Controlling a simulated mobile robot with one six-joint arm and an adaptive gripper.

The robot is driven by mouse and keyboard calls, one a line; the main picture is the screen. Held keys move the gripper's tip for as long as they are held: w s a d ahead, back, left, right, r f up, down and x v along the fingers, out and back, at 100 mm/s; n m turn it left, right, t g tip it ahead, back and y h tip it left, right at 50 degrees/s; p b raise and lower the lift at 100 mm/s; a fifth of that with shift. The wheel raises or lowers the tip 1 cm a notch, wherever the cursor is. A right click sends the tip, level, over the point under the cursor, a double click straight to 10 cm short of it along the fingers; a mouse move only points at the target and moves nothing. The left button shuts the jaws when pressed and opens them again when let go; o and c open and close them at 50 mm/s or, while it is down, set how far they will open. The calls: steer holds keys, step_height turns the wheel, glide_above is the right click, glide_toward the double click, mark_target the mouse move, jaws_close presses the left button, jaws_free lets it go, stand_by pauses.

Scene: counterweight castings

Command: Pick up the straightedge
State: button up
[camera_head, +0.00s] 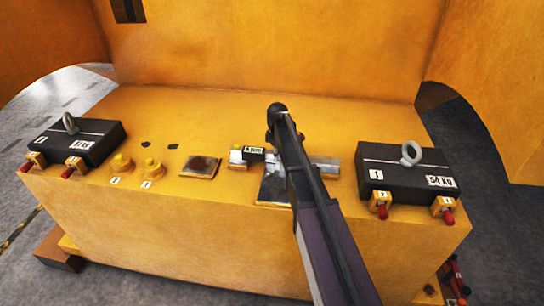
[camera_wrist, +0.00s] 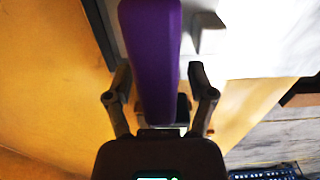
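A pale metal strip, which looks like the straightedge (camera_head: 325,167), lies near the middle of the yellow casting's ledge. My arm crosses in front of it and hides its middle; a left part shows beside a small labelled black block (camera_head: 254,151). My gripper (camera_wrist: 158,72) shows in the wrist view with its two fingers spread apart. A purple rounded bar lies between them in the picture, with gaps to the fingers; it looks like part of my own arm. In the head view my arm hides the gripper. I cannot make out the straightedge clearly in the wrist view.
Black weights with lifting eyes stand at left (camera_head: 85,140) and right (camera_head: 405,174), with red-tipped clamps in front. Yellow knobs (camera_head: 121,163) and a dark square plate (camera_head: 200,167) sit on the ledge. A high yellow wall (camera_head: 260,50) rises behind. A shiny plate (camera_head: 272,190) lies near the front edge.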

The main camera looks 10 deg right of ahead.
jaws_close()
steer(key=shift+r, duration=0.2)
step_height(320, 180, up, 4)
steer(key=p, duration=0.4)
steer(key=shift+f, duration=0.25)
steer(key=s, duration=1)
steer(key=s+r+p, duration=0.1)
steer(key=s, duration=0.5)
steer(key=shift+a, duration=0.25)
